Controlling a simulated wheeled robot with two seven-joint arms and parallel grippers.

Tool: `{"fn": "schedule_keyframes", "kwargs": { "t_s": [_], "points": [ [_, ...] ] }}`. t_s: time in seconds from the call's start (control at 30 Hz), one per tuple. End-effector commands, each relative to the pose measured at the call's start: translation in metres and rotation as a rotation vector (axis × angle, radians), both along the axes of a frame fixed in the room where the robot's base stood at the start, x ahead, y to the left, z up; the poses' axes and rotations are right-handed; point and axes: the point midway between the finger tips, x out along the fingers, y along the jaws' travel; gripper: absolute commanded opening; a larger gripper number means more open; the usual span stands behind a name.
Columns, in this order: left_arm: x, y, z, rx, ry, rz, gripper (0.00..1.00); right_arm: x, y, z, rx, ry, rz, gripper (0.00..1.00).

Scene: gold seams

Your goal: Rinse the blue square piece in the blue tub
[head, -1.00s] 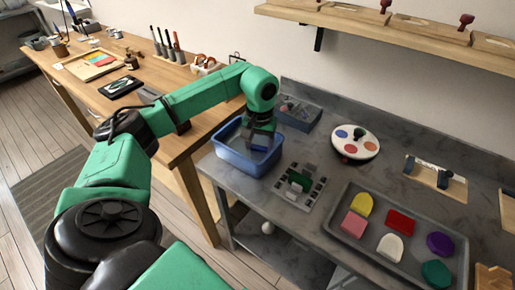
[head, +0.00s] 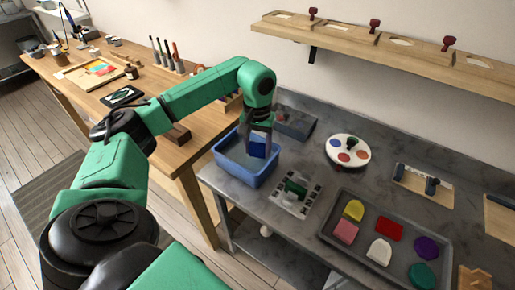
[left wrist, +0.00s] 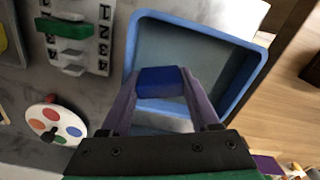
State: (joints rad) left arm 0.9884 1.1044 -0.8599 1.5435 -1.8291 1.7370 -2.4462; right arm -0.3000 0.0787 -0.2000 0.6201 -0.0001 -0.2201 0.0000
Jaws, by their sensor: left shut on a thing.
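The blue square piece (head: 258,144) is held between the fingers of my left gripper (head: 259,134), above the right part of the blue tub (head: 236,176). In the left wrist view, the blue piece (left wrist: 161,81) sits between the two fingertips of my left gripper (left wrist: 162,90), with the blue tub (left wrist: 262,62) below it. The piece looks tilted in the head view and clear of the tub floor. The tub stands at the left end of the grey bench and looks to hold water. My right gripper is not in view.
A grey tray (head: 328,232) with several coloured pieces lies at the right. A numbered board (head: 311,194) with a green block stands beside the tub. A round palette (head: 347,151), a grey box (head: 296,124) and a wooden shelf (head: 395,50) are farther back.

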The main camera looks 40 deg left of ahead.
Motion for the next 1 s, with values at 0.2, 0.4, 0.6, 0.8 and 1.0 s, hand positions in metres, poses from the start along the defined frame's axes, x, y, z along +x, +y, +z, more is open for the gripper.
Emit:
{"fn": "schedule_keyframes", "kwargs": {
  "t_s": [0.2,0.4,0.6,0.8,1.0],
  "points": [
    [0.0,0.0,0.027,0.0,-0.001,0.0,0.02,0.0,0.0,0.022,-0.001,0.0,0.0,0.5],
    [0.0,0.0,0.047,0.0,-0.002,0.0,0.02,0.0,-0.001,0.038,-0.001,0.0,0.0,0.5],
    [0.0,0.0,0.058,0.0,-0.001,0.0,0.02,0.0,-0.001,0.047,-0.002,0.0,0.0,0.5],
    [0.0,0.0,0.056,0.0,-0.001,0.0,0.02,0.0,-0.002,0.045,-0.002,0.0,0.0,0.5],
    [0.0,0.0,0.056,0.0,0.0,0.0,0.02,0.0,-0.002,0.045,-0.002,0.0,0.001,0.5]
  ]
}}
